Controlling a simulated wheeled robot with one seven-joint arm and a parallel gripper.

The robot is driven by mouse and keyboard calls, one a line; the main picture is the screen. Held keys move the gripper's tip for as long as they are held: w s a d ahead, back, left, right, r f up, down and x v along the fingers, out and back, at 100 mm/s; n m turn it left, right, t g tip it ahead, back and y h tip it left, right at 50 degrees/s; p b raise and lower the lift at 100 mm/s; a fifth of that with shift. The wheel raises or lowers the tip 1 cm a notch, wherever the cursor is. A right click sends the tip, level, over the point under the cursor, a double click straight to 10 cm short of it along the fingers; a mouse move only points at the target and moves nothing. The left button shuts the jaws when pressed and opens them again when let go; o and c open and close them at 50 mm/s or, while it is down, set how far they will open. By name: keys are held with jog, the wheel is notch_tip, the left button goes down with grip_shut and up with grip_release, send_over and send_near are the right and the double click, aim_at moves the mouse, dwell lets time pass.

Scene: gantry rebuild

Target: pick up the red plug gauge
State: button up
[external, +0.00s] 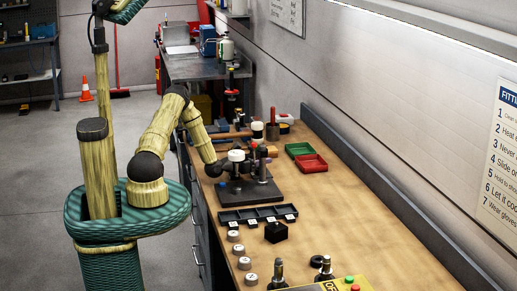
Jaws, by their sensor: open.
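My gripper (246,168) is at the end of my arm, low over a dark base plate (244,192) on the wooden bench. It is small here, and its fingers blend with the dark parts around it. Slim upright pieces (262,167) stand at the plate's right side, close to the gripper, and small red spots show near their tops. A separate upright piece with a red-brown handle (273,115) and a dark lower part stands farther back, apart from the gripper. I cannot tell for certain which piece is the red plug gauge. Nothing is clearly seen held.
A green tray (298,149) and a red tray (312,165) lie right of the gripper. A black compartment tray (257,217), a black block (276,232) and several pale round pieces (238,249) are nearer.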

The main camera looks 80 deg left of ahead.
jog(key=shift+c, duration=0.5)
grip_shut()
notch_tip(320, 180, up, 10)
jog(key=shift+r+b, duration=0.1)
jog(key=shift+b, duration=0.65)
dwell(0.3)
